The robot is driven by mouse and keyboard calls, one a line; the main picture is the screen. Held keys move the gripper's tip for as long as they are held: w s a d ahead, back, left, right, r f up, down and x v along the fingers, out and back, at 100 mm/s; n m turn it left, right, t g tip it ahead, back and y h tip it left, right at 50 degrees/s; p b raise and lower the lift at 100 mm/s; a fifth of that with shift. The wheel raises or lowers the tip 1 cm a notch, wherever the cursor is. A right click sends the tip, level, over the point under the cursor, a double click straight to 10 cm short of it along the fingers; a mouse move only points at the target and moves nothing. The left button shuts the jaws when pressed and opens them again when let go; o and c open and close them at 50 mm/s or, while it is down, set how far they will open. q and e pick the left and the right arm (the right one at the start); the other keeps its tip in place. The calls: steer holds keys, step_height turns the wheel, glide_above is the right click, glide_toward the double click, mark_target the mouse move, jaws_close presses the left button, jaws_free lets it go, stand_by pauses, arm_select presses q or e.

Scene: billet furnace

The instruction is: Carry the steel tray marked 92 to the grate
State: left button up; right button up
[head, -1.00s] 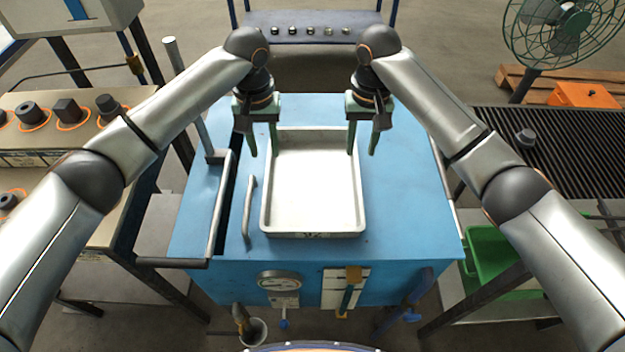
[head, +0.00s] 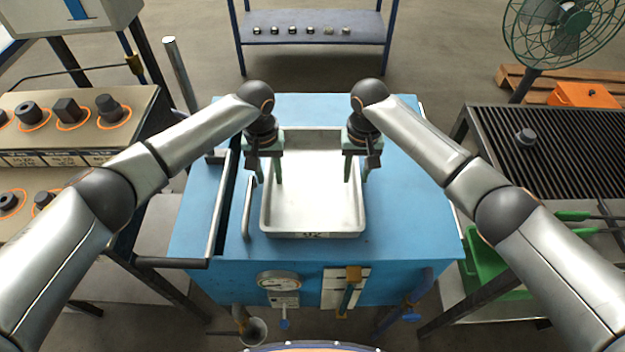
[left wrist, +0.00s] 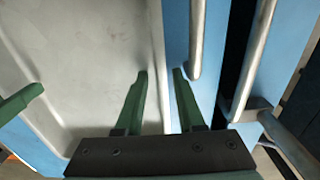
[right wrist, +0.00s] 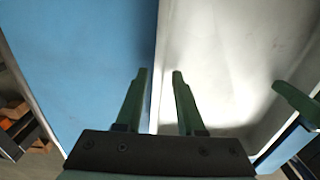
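The pale steel tray (head: 312,195) lies level and empty on the blue cabinet top. My left gripper (head: 268,182) is open at the tray's left wall, one finger inside and one outside; the left wrist view shows the rim (left wrist: 158,60) between the fingertips, with gaps. My right gripper (head: 357,181) is open in the same way at the right wall, whose rim (right wrist: 157,60) runs between its fingertips. The black slatted grate (head: 580,160) is on the right and bears a small dark piece (head: 525,137).
A metal handle (head: 248,208) stands close to the tray's left on the blue cabinet (head: 410,210). A green bin (head: 485,255) sits low at right. A fan (head: 565,30) and blue shelf (head: 310,22) stand behind.

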arm_select(q)
jaws_close()
arm_select(e)
jaws_close()
arm_select(q)
steer(key=shift+r, duration=0.1)
arm_select(e)
steer(key=shift+r, duration=0.1)
stand_by(0.8)
